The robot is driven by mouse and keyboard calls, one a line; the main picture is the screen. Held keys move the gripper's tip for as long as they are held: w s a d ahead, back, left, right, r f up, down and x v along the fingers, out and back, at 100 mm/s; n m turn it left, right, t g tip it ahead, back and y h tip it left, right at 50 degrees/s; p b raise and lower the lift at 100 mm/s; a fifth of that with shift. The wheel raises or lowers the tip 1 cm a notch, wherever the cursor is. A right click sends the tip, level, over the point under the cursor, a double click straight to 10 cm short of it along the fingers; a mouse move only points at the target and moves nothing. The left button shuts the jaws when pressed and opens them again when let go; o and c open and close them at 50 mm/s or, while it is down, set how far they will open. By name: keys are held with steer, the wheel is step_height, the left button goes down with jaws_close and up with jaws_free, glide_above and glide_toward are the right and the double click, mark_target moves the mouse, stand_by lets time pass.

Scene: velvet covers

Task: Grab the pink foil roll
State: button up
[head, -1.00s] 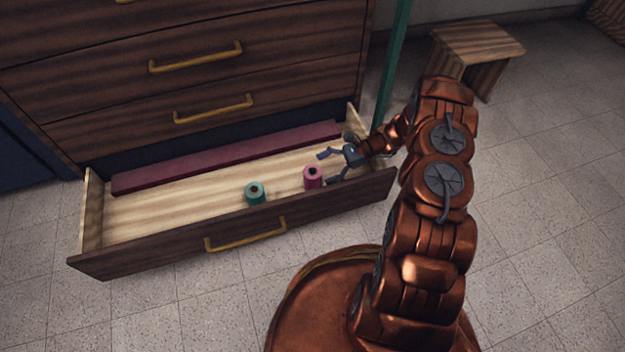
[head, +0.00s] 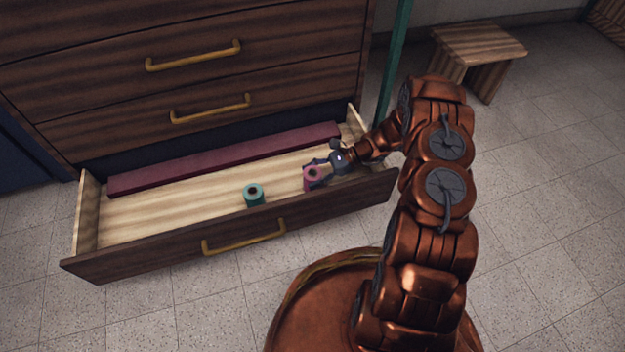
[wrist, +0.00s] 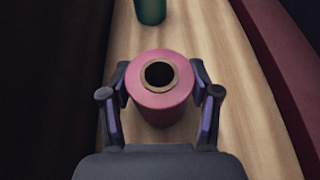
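The pink foil roll (head: 311,178) stands upright in the open bottom drawer (head: 150,216), near its right end. It is a short cylinder with a tan-rimmed dark hole on top. In the wrist view the pink roll (wrist: 160,103) sits between the two fingers of my gripper (wrist: 160,82). One finger is on each side, close to the roll. The fingers are spread about the roll's width, and I see no clear grip on it. In the head view my gripper (head: 316,172) reaches the roll from the right and partly covers it.
A green roll (head: 254,194) stands to the left of the pink one, and beyond it in the wrist view (wrist: 150,10). A long maroon bar (head: 225,160) lies along the drawer's back. The drawer front with its yellow handle (head: 244,237) runs close beside my gripper.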

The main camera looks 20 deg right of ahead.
steer(key=c, duration=0.7)
